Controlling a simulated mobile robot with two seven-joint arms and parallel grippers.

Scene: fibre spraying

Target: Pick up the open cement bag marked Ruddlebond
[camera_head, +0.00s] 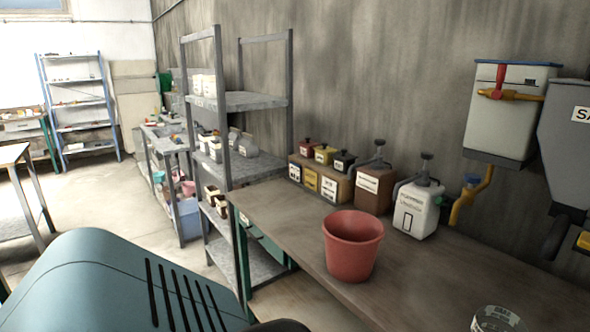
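I cannot make out a cement bag marked Ruddlebond. Several pale packages (204,85) stand on the upper level of the grey shelf rack. Grey bag-like shapes (247,145) and white containers (214,149) sit on the level below. Their markings are too small to read, and I cannot tell whether any is an open bag. Neither of my grippers is in view.
A workbench (440,285) along the wall carries a red bucket (352,248), a white dispenser (416,211), a brown dispenser (374,190), labelled boxes (321,178) and a can (496,319). A tank (507,112) hangs above. Open floor (95,195) lies left of the rack.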

